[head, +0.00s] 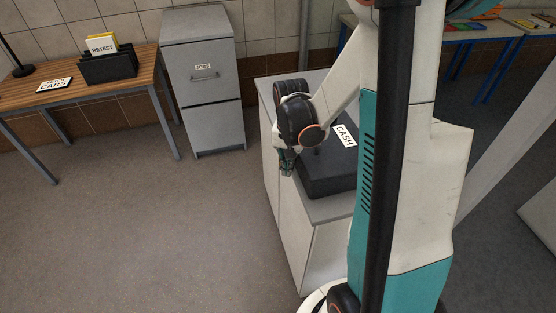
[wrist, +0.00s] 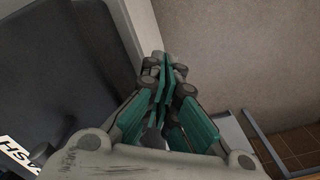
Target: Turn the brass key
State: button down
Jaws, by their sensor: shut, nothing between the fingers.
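No brass key can be made out in either view; the gripper and arm hide part of the box. The black box labelled CASH (head: 325,180) lies on a white cabinet (head: 287,215). Its dark top also fills the left of the wrist view (wrist: 60,60), with part of the label at the lower left. My gripper (head: 286,170) points down by the box's left side in the head view. In the wrist view its teal fingers (wrist: 164,72) are together and empty, seen over the cabinet edge and floor. I cannot tell whether they touch the box.
A grey filing cabinet (head: 203,85) stands behind and to the left. A wooden desk (head: 130,70) at the far left carries a black file holder (head: 108,68) and a CARS sign (head: 54,84). A blue-legged table (head: 463,44) is at the back right. The floor at left is clear.

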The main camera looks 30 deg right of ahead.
notch_tip(320, 180, up, 10)
jog(key=p, duration=0.6)
dwell(0.4)
jog(key=shift+f, duration=0.1)
dwell(0.4)
